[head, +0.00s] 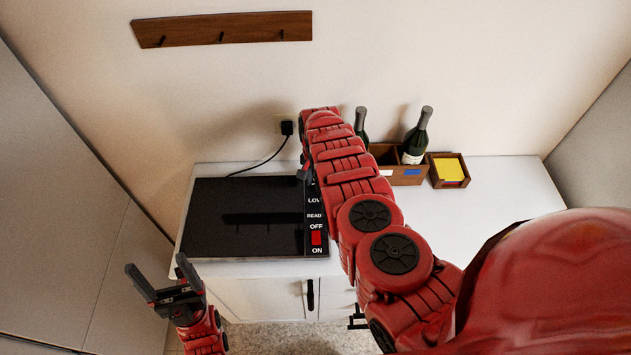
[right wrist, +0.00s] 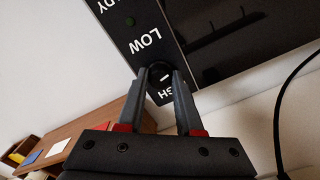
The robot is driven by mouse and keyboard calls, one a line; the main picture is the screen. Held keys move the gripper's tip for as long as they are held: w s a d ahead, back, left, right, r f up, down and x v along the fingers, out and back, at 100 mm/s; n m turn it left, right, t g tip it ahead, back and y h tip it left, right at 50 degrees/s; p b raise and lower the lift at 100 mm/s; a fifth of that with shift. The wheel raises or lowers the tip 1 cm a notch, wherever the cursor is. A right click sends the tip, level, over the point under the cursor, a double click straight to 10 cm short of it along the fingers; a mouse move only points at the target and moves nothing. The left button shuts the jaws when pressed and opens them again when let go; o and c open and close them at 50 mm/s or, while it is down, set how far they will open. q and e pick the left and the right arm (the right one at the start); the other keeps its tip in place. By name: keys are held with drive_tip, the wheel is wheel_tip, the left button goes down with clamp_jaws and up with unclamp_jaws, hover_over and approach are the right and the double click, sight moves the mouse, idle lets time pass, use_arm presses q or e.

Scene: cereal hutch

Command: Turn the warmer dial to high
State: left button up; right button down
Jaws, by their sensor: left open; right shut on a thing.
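The black warmer (head: 240,220) lies on the white counter, with a label strip along its right side. Its dial (right wrist: 160,77) shows in the right wrist view as a dark round knob with a short white mark, between the LOW label and a partly covered label ending in GH. My right gripper (right wrist: 161,84) is shut on the dial, one finger on each side. In the head view my right arm hides the dial and most of that gripper. My left gripper (head: 157,265) is open and empty, in front of the counter at the lower left.
A red switch (head: 316,238) sits between OFF and ON on the strip. A black cord (head: 265,163) runs to a wall plug. A wooden box (head: 408,175) with bottles and a tray with yellow paper (head: 450,169) stand at the back right. The right of the counter is clear.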

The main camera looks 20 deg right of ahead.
drive_tip(key=shift+f, duration=0.1)
drive_tip(key=m+b, duration=0.3)
drive_tip(key=shift+a+f+m, duration=0.1)
drive_tip(key=shift+f+m, duration=0.05)
drive_tip(key=shift+m, duration=0.15)
drive_tip(key=m+b, duration=0.3)
drive_tip(key=m, duration=0.2)
drive_tip(key=m+b, duration=0.4)
drive_tip(key=m, duration=0.2)
drive_tip(key=shift+m, duration=0.4)
drive_tip(key=m+b, duration=0.2)
drive_tip(key=m, duration=0.2)
drive_tip(key=shift+m+b, duration=0.3)
drive_tip(key=shift+b, duration=0.05)
drive_tip(key=c, duration=0.6)
unclamp_jaws()
drive_tip(key=shift+r, duration=0.2)
drive_tip(key=shift+o, duration=0.2)
